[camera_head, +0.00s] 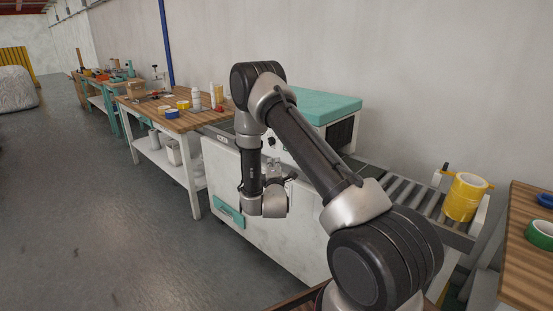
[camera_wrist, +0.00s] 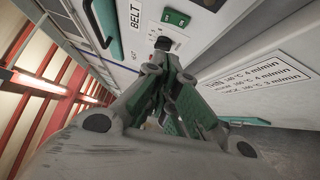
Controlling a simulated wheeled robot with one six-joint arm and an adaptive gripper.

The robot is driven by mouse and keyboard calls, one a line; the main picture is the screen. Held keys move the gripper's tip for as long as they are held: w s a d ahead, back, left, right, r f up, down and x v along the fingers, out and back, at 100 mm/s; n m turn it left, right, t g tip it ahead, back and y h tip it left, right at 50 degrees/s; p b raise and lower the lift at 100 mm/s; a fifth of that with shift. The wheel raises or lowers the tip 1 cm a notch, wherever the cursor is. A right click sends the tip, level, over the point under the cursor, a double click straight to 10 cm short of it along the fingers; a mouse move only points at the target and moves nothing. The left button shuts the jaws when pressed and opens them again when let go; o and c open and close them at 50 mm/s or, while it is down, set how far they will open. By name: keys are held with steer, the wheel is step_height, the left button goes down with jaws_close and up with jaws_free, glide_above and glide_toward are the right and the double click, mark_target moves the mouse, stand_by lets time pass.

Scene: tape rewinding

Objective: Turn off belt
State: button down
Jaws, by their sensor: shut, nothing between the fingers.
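The white machine (camera_head: 262,215) with a teal lid (camera_head: 325,106) stands behind my arm in the head view. In the wrist view its panel (camera_wrist: 205,45) carries a "BELT" label (camera_wrist: 134,15), a green switch (camera_wrist: 175,18) and a black knob (camera_wrist: 163,43). My gripper (camera_wrist: 163,72) is shut and empty, its fingers pointing at the panel just below the knob in the picture. I cannot tell whether the fingertips touch anything. In the head view my gripper (camera_head: 278,172) is in front of the machine, and the belt controls are largely hidden by my arm.
A roller conveyor (camera_head: 410,190) runs right from the machine, with yellow tape rolls (camera_head: 466,197) at its end. A wooden table (camera_head: 530,262) with a green tape roll (camera_head: 540,234) is at right. A workbench (camera_head: 180,122) stands left. Floor at left is clear.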

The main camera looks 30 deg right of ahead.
steer(key=s+d+x, duration=0.1)
steer(key=d+x, duration=0.1)
steer(key=x, duration=0.9)
steer(key=shift+d+r, duration=0.2)
steer(key=shift+d, duration=0.15)
steer(key=shift+w, duration=0.1)
steer(key=shift+w+d+r, duration=0.15)
steer(key=shift+d+r, duration=0.05)
steer(key=shift+d, duration=0.1)
